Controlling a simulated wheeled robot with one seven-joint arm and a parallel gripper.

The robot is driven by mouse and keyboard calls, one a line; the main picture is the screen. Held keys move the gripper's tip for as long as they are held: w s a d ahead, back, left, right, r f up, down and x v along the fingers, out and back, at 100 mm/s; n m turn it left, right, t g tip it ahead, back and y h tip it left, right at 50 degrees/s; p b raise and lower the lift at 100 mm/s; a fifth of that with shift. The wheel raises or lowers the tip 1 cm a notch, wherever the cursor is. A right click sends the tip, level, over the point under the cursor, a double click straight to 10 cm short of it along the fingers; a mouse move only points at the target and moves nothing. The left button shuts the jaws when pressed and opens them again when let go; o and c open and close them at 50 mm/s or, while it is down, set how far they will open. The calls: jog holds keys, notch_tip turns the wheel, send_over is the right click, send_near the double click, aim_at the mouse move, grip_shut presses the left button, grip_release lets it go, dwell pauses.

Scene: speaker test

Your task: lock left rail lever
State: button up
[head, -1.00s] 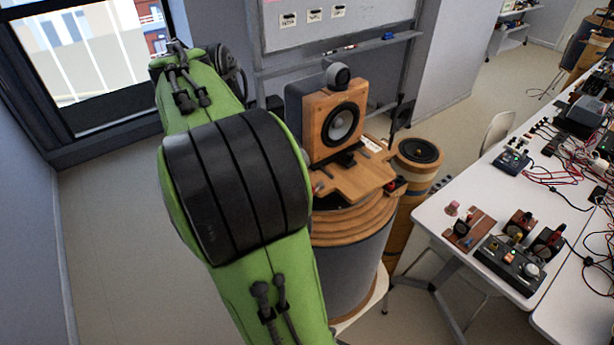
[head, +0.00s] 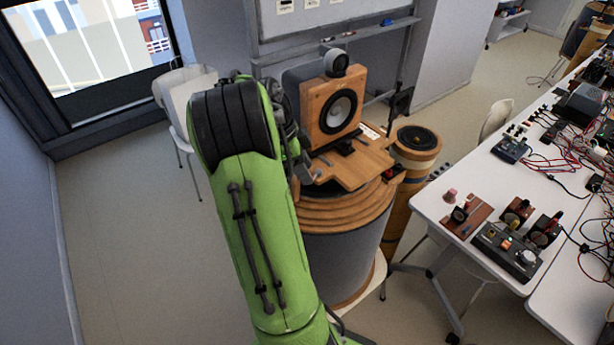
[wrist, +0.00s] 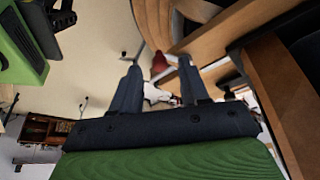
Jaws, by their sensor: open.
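The left rail lever shows in the wrist view as a red tip (wrist: 158,64) beside the wooden stand, between my open fingertips in the picture. I cannot tell whether it lies within their grasp or beyond them. My gripper (wrist: 160,70) is open, with no contact visible. In the head view my green arm hides most of the gripper and the left lever, at the left edge of the wooden platform (head: 350,167). A wooden speaker (head: 333,108) stands upright at the platform's back. A red-tipped part (head: 388,173) sits at the platform's right edge.
The platform rests on a round drum-like stand (head: 345,245). A smaller wooden cylinder speaker (head: 417,140) stands close on its right. White tables (head: 440,205) with electronics are at the right. A white chair (head: 178,105) is behind my arm; the floor at left is clear.

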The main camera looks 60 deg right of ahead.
jog(key=shift+x, duration=1.1)
grip_shut()
